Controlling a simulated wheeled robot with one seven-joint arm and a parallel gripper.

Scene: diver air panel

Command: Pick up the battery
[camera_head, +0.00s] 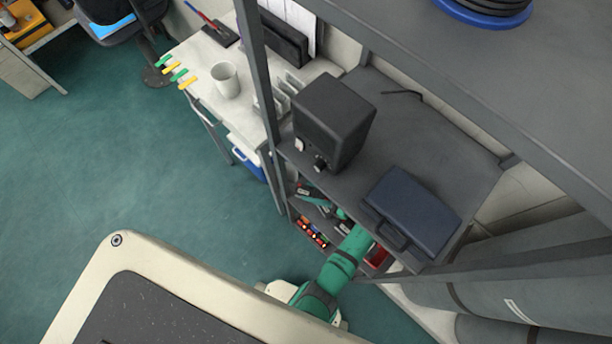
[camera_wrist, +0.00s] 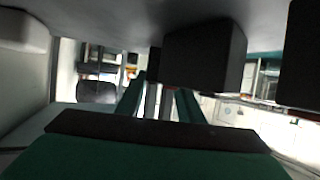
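I cannot surely pick out the battery in either view. In the wrist view a dark block (camera_wrist: 205,58) is close, just beyond and above my gripper's fingers. A second dark block (camera_wrist: 300,55) is at the right edge. My gripper (camera_wrist: 162,85) shows two green fingers apart, with a gap between them and nothing clearly held. In the head view my green arm reaches into the lower level of the grey shelf unit, and the upper shelf partly hides its end.
A black box (camera_head: 334,120) and a dark blue case (camera_head: 412,210) rest on the shelf above my arm. Small coloured items (camera_head: 310,232) lie on the lower level. A shelf post (camera_head: 262,90) stands left of the box. A white mug (camera_head: 225,80) stands on the table.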

